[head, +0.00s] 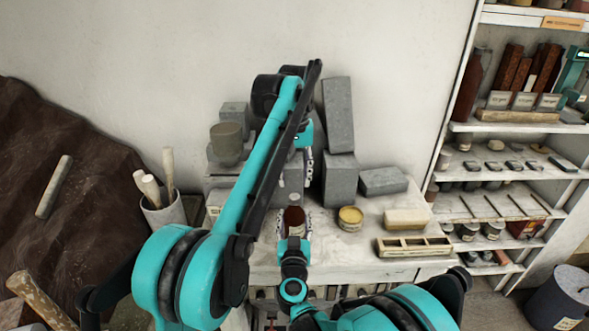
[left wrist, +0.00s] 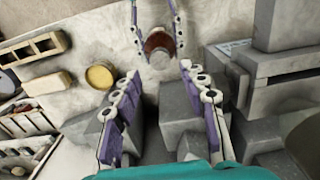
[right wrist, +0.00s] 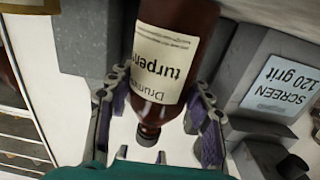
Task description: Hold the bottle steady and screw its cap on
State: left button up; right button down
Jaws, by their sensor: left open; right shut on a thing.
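The brown bottle (head: 295,215) with a cream label stands upright at the front of the bench. My right gripper (head: 294,228) is shut around it, one finger on each side, as the right wrist view of the bottle (right wrist: 185,45) shows. A grey cap-like piece (right wrist: 147,138) sits at the end of the neck; how tightly it sits cannot be told. From above, in the left wrist view, the bottle (left wrist: 157,40) shows with a pale round top. My left gripper (left wrist: 160,72) is open, pointing down above the bottle, its fingers apart and empty.
Grey blocks (head: 338,115) stand behind the bottle. A yellow-rimmed tin (head: 350,218), a pale block (head: 405,219) and a compartmented tray (head: 413,246) lie to its right. A pot of tools (head: 165,212) stands left. A shelf unit (head: 520,128) is at the right.

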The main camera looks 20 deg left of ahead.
aim_at(294, 196)
pick_arm(q)
jog(key=shift+f, duration=2.75)
jog(key=shift+c, duration=0.4)
grip_shut()
jog(key=shift+o, duration=1.1)
grip_release()
